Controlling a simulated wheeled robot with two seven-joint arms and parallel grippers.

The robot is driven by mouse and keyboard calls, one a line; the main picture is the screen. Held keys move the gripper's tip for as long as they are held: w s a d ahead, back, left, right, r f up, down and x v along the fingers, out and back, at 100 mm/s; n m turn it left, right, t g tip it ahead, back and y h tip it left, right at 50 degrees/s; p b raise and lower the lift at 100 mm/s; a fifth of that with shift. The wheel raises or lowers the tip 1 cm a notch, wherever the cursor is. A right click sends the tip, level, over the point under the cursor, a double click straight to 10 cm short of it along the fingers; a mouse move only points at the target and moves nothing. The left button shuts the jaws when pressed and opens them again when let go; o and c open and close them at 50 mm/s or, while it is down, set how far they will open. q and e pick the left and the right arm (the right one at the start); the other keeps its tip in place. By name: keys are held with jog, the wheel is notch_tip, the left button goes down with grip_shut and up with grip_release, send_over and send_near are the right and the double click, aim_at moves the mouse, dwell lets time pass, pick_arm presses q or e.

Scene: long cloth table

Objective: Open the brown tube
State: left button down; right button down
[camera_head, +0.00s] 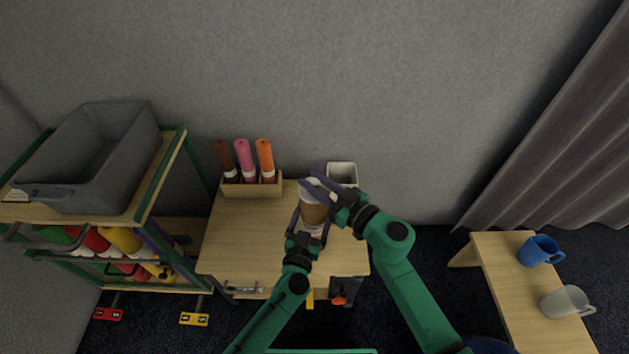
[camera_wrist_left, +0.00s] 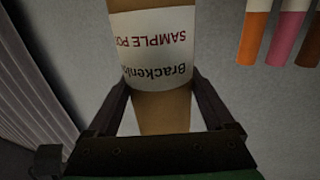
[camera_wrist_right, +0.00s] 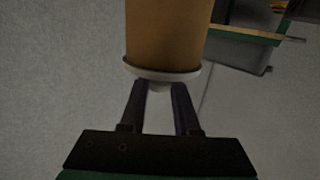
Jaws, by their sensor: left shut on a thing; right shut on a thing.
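The brown tube (camera_head: 313,213) is held above the table between my two grippers. It is a light brown cylinder with a white label (camera_wrist_left: 155,48) printed in dark and red letters. My left gripper (camera_head: 308,231) is shut around the tube's body; its fingers (camera_wrist_left: 163,98) show at either side of the tube. My right gripper (camera_head: 318,186) is shut at the tube's white cap (camera_wrist_right: 160,74), which has a small knob between the fingers (camera_wrist_right: 160,92). The cap is still against the tube's end. The right fingers partly hide the cap in the head view.
A wooden rack (camera_head: 252,188) with dark brown, pink and orange tubes stands at the table's back left. A white bin (camera_head: 342,173) is behind the grippers. A shelf with a grey crate (camera_head: 92,158) stands left; a bench with a blue mug (camera_head: 540,250) stands right.

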aim_at(315, 181)
jog(key=shift+r, duration=0.15)
jog(key=shift+r, duration=0.95)
jog(key=shift+r, duration=2)
pick_arm(q)
grip_release()
jog(key=shift+s, duration=0.1)
